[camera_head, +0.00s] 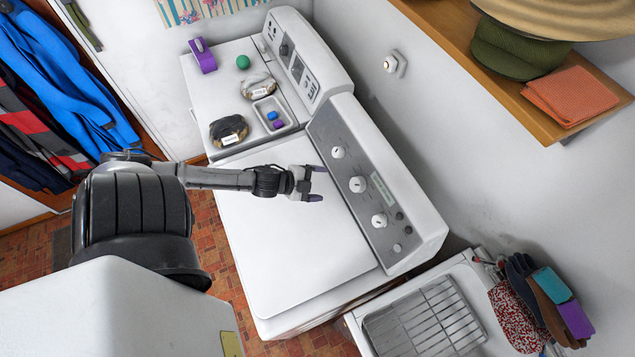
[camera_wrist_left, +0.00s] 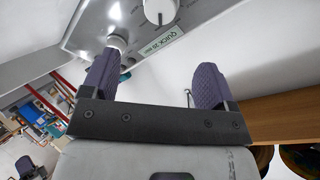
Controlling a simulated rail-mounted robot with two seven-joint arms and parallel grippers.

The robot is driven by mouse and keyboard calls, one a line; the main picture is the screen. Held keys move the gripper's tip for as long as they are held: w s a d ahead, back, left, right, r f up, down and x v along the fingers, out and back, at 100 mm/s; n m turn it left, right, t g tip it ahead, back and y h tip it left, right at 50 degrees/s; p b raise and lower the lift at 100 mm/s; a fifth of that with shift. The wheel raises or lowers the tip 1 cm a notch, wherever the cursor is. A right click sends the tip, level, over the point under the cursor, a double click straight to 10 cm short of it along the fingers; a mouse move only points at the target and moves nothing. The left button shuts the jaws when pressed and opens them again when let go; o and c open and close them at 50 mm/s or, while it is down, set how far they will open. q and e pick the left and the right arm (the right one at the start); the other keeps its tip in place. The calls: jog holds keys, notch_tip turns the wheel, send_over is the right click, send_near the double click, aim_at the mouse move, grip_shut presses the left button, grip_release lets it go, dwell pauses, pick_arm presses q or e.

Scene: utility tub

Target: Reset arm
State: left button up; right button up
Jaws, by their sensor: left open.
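My left gripper (camera_head: 318,183) is open and empty above the white lid of the front machine (camera_head: 290,240), close to its control panel (camera_head: 365,185). In the left wrist view the two purple fingertips (camera_wrist_left: 155,85) stand wide apart with nothing between them. Panel knobs (camera_wrist_left: 160,10) and a "QUICK" label (camera_wrist_left: 163,43) show beyond them. My right gripper is in neither view.
A second white machine top (camera_head: 215,80) holds a purple object (camera_head: 203,56), a green ball (camera_head: 243,62), two labelled bundles and a small tray (camera_head: 284,125). A shelf (camera_head: 470,60) with hats is at upper right.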

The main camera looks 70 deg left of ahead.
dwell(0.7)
pick_arm(q)
jog(key=s+a+f+n+g+y, duration=0.2)
jog(key=s+a+n+g+y, duration=0.15)
jog(key=a+g+y, duration=0.2)
jog(key=s+d+r+n+g+y, duration=0.1)
jog(key=s+d+r+n+g, duration=0.1)
jog(key=s+d+g, duration=0.4)
jog(key=d+r+n+t+h+p, duration=0.1)
jog(key=d+r+p, duration=0.1)
jog(key=d, duration=0.5)
jog(key=s+d+r+n+h+p, duration=0.1)
jog(key=d+r+h+p, duration=0.1)
jog(key=d+r, duration=0.3)
jog(key=d+r+n+t+h+p, duration=0.1)
jog(key=d+r+h+p, duration=0.1)
jog(key=d, duration=0.7)
jog(key=shift+s+d+r+t, duration=0.3)
jog(key=shift+r+t, duration=0.05)
jog(key=shift+r, duration=0.45)
jog(key=shift+n, duration=0.25)
